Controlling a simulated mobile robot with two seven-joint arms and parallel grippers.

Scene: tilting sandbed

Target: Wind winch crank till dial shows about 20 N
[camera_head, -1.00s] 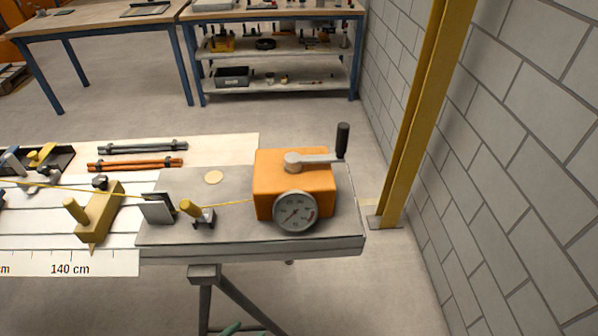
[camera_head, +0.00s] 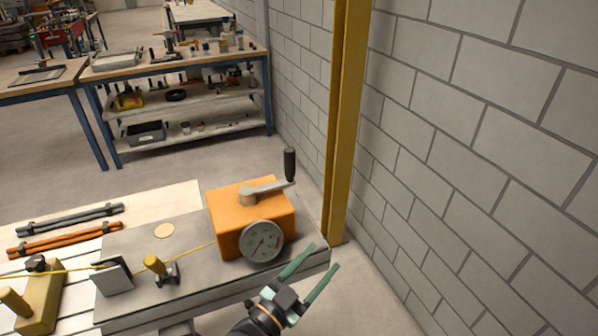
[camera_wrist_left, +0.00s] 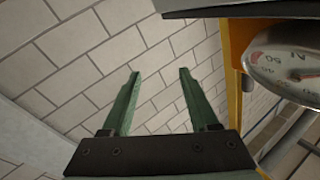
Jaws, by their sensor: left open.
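The orange winch box (camera_head: 226,205) stands at the right end of the grey bench plate. Its crank (camera_head: 262,190) lies on top, with a black upright handle (camera_head: 290,164) at the right. The round dial (camera_head: 262,241) is on the front face; its figures are too small to read in the head view. Part of the dial (camera_wrist_left: 290,68) shows at the right of the left wrist view. A yellow cord (camera_head: 200,248) runs left from the winch. My left gripper (camera_head: 322,262) is open and empty, in front of the bench's right end, below and right of the dial, apart from the crank.
A yellow post (camera_head: 345,120) and a block wall (camera_head: 480,130) stand close at the right. A yellow-topped cleat (camera_head: 157,266) and a dark plate (camera_head: 113,277) sit on the bench left of the winch. Shelves (camera_head: 190,95) stand at the back.

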